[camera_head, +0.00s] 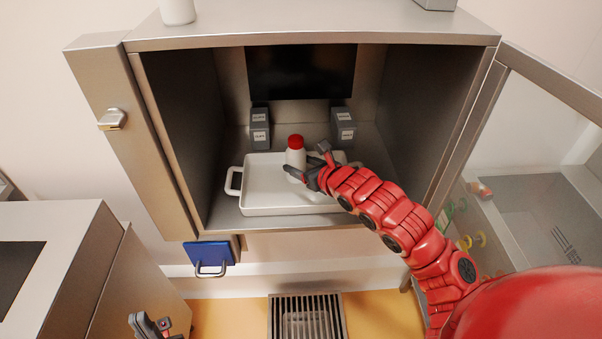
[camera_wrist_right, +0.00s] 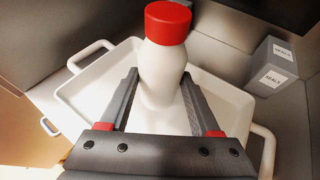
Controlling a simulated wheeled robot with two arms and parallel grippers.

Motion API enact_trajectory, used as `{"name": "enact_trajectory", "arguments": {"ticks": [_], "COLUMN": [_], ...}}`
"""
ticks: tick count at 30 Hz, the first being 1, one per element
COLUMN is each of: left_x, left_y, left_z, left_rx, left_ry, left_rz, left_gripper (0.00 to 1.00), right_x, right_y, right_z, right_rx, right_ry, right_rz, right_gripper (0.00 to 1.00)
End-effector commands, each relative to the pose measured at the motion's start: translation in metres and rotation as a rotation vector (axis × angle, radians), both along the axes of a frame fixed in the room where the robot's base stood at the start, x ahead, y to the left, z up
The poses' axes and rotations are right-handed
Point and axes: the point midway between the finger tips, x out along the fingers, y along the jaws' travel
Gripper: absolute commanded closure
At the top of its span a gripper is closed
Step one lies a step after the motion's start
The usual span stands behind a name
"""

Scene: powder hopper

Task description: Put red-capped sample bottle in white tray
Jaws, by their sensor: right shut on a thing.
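The red-capped sample bottle (camera_head: 296,158), white with a red cap, is upright over the white tray (camera_head: 262,206) inside the open hopper cabinet. My right gripper (camera_head: 304,165) reaches in from the right and is shut on the bottle. In the right wrist view the bottle (camera_wrist_right: 163,70) stands between the two fingers (camera_wrist_right: 157,105), with the tray (camera_wrist_right: 82,92) around and beneath it. Its base is partly hidden, so I cannot tell whether it touches the tray floor. My left gripper (camera_head: 150,324) is at the bottom edge, low and away from the cabinet, and partly cut off.
Two grey boxes labelled SEALS stand behind the tray, left (camera_head: 260,128) and right (camera_head: 343,127). The cabinet's side walls and the open glass door (camera_head: 540,130) bound the space. A blue handled piece (camera_head: 209,254) hangs below. A counter (camera_head: 60,250) stands at left.

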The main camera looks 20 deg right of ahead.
Motion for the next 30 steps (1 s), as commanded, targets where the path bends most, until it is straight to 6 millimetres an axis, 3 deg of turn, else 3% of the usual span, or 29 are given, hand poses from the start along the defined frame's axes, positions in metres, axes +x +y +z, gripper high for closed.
{"name": "enact_trajectory", "arguments": {"ticks": [5,12,23,24,29,30], "left_x": [0.000,0.000,0.000,0.000,0.000,0.000], "left_y": [0.000,0.000,0.000,0.000,0.000,0.000], "left_z": [0.004,0.019,0.014,0.014,0.015,0.015], "left_rx": [0.000,0.000,0.000,0.000,0.000,0.000], "left_ry": [0.000,0.000,0.000,0.000,0.000,0.000], "left_rz": [0.000,0.000,0.000,0.000,0.000,0.000], "left_gripper": [1.00,1.00,1.00,1.00,1.00,1.00], "right_x": [0.009,0.008,0.008,0.008,0.008,0.008], "right_y": [-0.003,-0.003,-0.003,-0.003,-0.003,-0.003], "right_z": [-0.002,-0.035,-0.041,-0.041,-0.040,-0.040], "right_rx": [0.000,0.000,-0.003,-0.002,-0.002,-0.002], "right_ry": [0.002,0.005,0.001,0.001,0.001,0.001], "right_rz": [0.002,0.001,0.001,0.001,0.001,0.001], "right_gripper": [1.00,1.00,1.00,0.35,0.06,0.06]}}
